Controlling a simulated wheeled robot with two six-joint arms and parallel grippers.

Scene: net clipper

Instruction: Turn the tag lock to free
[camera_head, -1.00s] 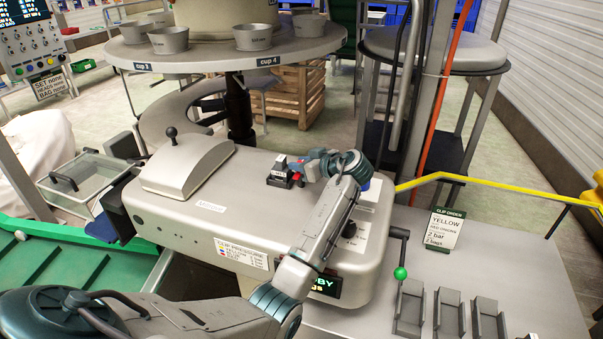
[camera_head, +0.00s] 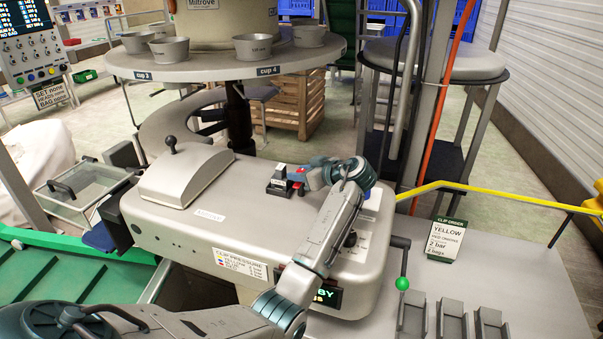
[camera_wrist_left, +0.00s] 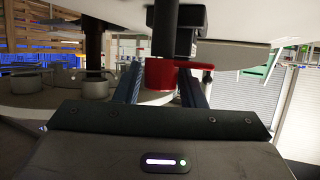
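The red tag lock (camera_wrist_left: 160,74), a round red body with a short red lever pointing right, shows in the left wrist view under a dark post. In the head view a small black and red fixture with a pale block (camera_head: 280,180) sits on top of the grey clipper machine. My left gripper (camera_head: 304,176) is at the right side of this fixture. In the wrist view its two fingers (camera_wrist_left: 160,86) stand apart, one on each side of the red body; whether they touch it is unclear. My right gripper is not in view.
The machine's domed cover with a black knob (camera_head: 186,172) is left of the fixture. A round table with metal cups (camera_head: 220,68) stands behind. A green-knobbed lever (camera_head: 402,283), clip trays (camera_head: 452,322) and an order card (camera_head: 446,240) are at right.

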